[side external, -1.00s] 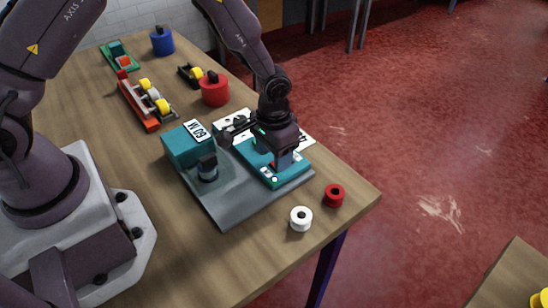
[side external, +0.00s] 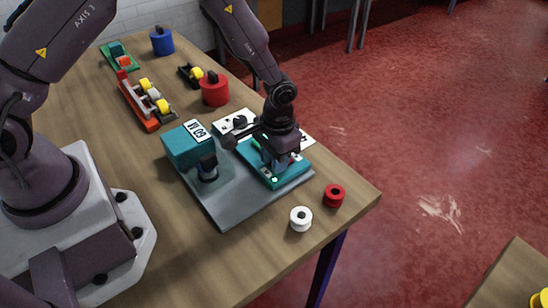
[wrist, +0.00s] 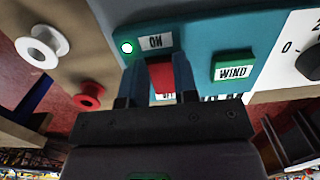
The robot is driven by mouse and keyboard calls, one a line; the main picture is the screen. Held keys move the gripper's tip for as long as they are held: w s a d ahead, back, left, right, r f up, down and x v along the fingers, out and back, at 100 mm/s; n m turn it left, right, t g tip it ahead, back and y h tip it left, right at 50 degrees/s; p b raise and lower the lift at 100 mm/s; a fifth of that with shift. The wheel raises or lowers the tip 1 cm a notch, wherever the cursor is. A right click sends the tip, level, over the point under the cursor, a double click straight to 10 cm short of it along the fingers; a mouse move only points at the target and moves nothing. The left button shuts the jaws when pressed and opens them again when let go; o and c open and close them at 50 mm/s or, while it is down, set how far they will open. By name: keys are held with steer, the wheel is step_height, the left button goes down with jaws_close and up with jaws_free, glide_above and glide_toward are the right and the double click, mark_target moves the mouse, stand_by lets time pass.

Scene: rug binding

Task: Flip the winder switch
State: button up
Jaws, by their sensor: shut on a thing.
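The winder switch is a red rocker (wrist: 161,76) on the teal panel (wrist: 205,40), with an ON label (wrist: 155,40) on one side and a partly hidden OFF label (wrist: 168,96) on the other. A lamp (wrist: 126,47) beside the ON label glows white-green. My gripper (wrist: 158,70) is shut on the red switch, one finger on each side of it in the wrist view. In the side view my gripper (side external: 272,166) is down at the teal panel of the winder (side external: 188,148) and hides the switch.
A green WIND button (wrist: 232,66) and a white dial plate (wrist: 290,55) sit beside the switch. A white spool (side external: 300,225) and a red spool (side external: 335,196) stand near the table's front edge. A red cylinder (side external: 214,92) stands behind the winder.

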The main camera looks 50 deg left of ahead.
steer(key=shift+w+r+g, duration=0.15)
steer(key=shift+w+g, duration=0.1)
steer(key=shift+g, duration=0.85)
steer(key=o, duration=0.9)
steer(key=shift+r, duration=0.1)
steer(key=v, duration=1.2)
steer(key=shift+w+r, duration=0.1)
steer(key=shift+r, duration=0.3)
